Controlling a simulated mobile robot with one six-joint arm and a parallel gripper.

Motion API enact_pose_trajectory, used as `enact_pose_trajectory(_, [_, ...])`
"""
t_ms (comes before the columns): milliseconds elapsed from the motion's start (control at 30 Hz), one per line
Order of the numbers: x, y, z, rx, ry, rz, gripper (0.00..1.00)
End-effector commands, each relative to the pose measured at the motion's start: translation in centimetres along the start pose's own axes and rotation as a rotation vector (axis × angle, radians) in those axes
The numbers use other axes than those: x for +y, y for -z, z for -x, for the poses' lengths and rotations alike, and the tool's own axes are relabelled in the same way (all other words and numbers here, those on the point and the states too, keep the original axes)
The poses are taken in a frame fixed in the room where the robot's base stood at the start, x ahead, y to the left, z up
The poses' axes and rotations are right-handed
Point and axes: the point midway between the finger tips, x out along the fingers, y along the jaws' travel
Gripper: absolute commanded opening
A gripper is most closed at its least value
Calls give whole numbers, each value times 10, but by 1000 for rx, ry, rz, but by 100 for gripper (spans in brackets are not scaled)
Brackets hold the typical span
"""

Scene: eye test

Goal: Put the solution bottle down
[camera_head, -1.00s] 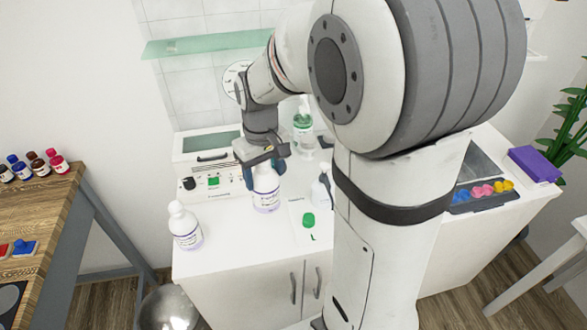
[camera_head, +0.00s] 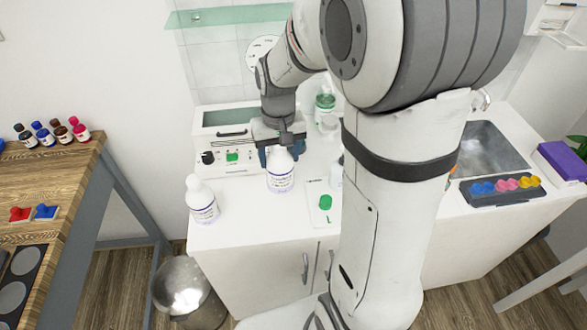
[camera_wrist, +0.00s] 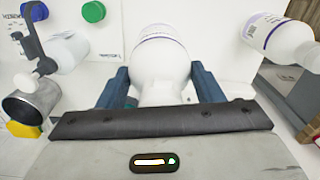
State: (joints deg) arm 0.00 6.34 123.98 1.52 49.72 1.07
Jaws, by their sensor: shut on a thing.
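The solution bottle (camera_head: 280,175), white with a printed label, is upright in my gripper (camera_head: 281,158), near the back of the white counter (camera_head: 250,222). In the wrist view the bottle (camera_wrist: 160,60) sits between the two blue fingers (camera_wrist: 163,85), which are shut on it. Its base is at or close to the counter top; I cannot tell whether it touches. A second, similar white bottle (camera_head: 202,200) stands to the left, apart from it, and shows at the right of the wrist view (camera_wrist: 268,35).
A white device (camera_head: 228,150) stands behind the gripper. My column blocks part of the counter.

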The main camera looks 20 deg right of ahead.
Motion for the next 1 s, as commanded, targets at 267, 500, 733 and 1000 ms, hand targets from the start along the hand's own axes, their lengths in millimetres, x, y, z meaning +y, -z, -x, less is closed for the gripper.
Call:
enact_pose_trajectory(267, [1, 0, -32, -1, 0, 0, 7])
enact_pose_trajectory(500, [2, 0, -62, 0, 0, 0, 7])
enact_pose_trajectory(733, [2, 0, -63, 2, 0, 0, 7])
enact_pose_trajectory(1000, [2, 0, -66, 1, 0, -1, 68])
